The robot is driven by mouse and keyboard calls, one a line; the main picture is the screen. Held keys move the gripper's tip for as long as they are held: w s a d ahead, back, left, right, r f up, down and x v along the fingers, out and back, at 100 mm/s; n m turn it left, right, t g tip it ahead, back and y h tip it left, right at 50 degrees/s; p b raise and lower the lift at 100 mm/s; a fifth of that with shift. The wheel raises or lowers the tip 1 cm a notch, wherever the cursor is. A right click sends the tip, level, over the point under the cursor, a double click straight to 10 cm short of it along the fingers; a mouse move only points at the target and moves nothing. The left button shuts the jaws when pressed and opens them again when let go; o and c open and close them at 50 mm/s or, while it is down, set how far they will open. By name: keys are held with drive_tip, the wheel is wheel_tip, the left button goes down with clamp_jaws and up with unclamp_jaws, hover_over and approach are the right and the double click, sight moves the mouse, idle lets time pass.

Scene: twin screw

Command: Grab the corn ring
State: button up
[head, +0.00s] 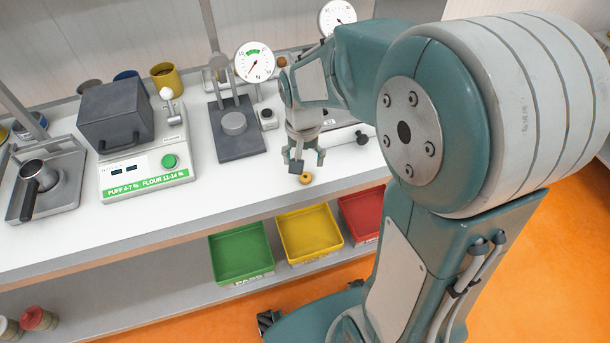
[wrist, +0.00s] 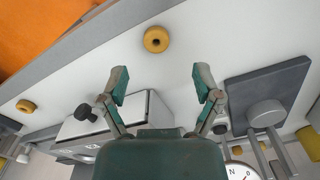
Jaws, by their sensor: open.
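A yellow corn ring (wrist: 145,40) with a dark centre hole lies flat on the white bench top, near the bench's front edge. It also shows in the head view (head: 305,179), just below my gripper (head: 307,162). In the wrist view my gripper (wrist: 161,82) is open, with its two green fingers apart and nothing between them. The ring lies ahead of the fingertips, roughly centred between them, and is not touched. A second, similar yellow ring (wrist: 26,101) lies farther left in the wrist view.
A dark gauge stand (head: 238,143) and a white tester with a grey box (head: 150,170) stand left of my gripper. Green (head: 241,243), yellow (head: 308,232) and red (head: 362,212) trays sit below the bench. The bench around the near ring is clear.

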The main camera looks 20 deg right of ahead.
sight(305, 176)
wheel_tip(305, 176, down, 5)
drive_tip(key=shift+s+r, duration=0.15)
drive_tip(key=shift+d+f, duration=0.2)
drive_tip(key=shift+f, duration=0.05)
drive_tip(key=shift+a, duration=0.15)
drive_tip(key=c, duration=0.8)
